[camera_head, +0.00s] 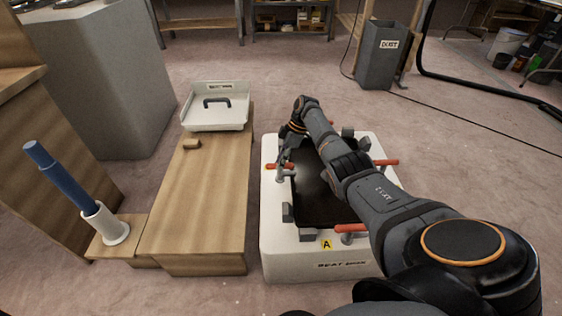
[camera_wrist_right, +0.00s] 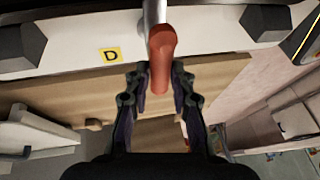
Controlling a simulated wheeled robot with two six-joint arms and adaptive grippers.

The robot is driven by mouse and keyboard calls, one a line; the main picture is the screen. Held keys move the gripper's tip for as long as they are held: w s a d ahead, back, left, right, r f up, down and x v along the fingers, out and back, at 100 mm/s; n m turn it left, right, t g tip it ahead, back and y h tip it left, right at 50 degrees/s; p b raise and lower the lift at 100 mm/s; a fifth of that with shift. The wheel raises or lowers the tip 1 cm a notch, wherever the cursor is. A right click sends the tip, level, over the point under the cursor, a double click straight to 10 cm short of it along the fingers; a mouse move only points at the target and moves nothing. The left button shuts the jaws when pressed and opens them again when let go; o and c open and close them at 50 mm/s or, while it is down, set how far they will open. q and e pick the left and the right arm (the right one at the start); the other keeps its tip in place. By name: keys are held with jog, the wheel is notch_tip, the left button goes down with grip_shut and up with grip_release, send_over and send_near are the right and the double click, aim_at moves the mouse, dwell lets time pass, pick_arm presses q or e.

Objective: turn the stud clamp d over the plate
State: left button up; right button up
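The white box (camera_head: 275,240) carries a black plate (camera_head: 312,195). Stud clamp d (camera_head: 281,176) is at the box's left side; its red handle also shows in the right wrist view (camera_wrist_right: 161,50), beside the yellow D label (camera_wrist_right: 110,55). The handle points outward over the left edge, away from the plate. My right gripper (camera_wrist_right: 155,73) is open, with its fingers on either side of the handle's end and gaps visible. In the head view my right arm reaches across the plate and hides part of it. My left gripper is not in view.
Other red-handled clamps sit at the front (camera_head: 350,228), right (camera_head: 386,162) and back of the box. A wooden bench (camera_head: 205,205) stands close on the left, with a white tray (camera_head: 215,125) at its far end. A blue cylinder stands in a white holder (camera_head: 105,225) farther left.

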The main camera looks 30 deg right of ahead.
jog(key=o, duration=0.4)
jog(key=shift+a, duration=0.2)
jog(key=shift+o, duration=0.2)
jog(key=shift+d, duration=0.1)
jog(key=shift+d+r, duration=0.1)
jog(key=shift+r, duration=0.1)
jog(key=v, duration=1.1)
jog(key=shift+r, duration=0.2)
jog(key=shift+d+f, duration=0.1)
